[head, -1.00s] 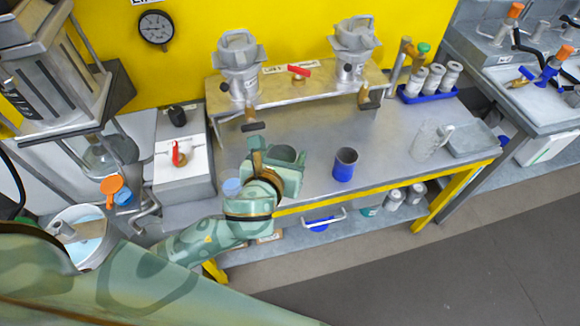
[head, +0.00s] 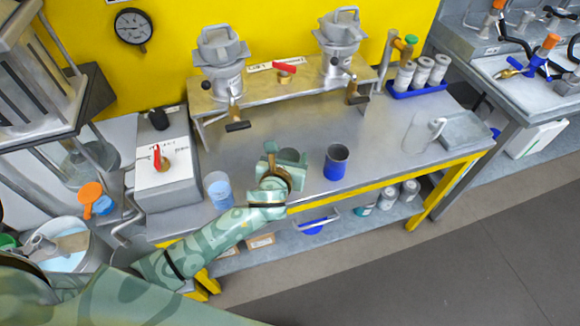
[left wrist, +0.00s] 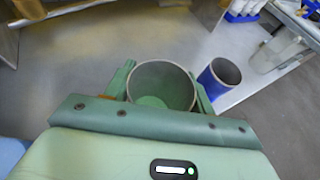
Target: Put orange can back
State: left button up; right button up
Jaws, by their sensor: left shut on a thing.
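My left gripper (head: 287,163) is shut on a can (head: 291,155) over the front part of the metal bench. In the left wrist view the held can (left wrist: 162,84) stands between the two fingers of my gripper (left wrist: 160,92), its open mouth showing a grey rim and a greenish inside. Its outer wall is mostly hidden, so I cannot confirm that it is orange. A grey and blue can (head: 336,163) stands upright to its right, apart from it, and also shows in the left wrist view (left wrist: 217,84). My right gripper is not in view.
A light blue clear cup (head: 219,190) stands left of my gripper. Two metal machines (head: 219,65) stand on a raised shelf behind. A glass mug (head: 417,132) and a blue rack (head: 420,86) are at the right. The bench middle is clear.

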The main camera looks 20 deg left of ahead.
pick_arm(q)
jog(key=shift+w+f, duration=0.2)
jog(key=f+b, duration=0.1)
jog(key=f, duration=0.1)
jog(key=f+b, duration=0.1)
jog(key=f, duration=0.1)
jog(key=shift+w+a+b, duration=0.15)
jog(key=shift+w+b, duration=0.15)
jog(key=shift+b, duration=0.05)
jog(key=shift+r, duration=0.2)
jog(key=o, duration=1.1)
jog(key=shift+f, duration=0.2)
jog(key=shift+c, duration=0.2)
jog(key=shift+r, duration=0.25)
jog(key=p+v, duration=0.4)
jog(key=v, duration=0.8)
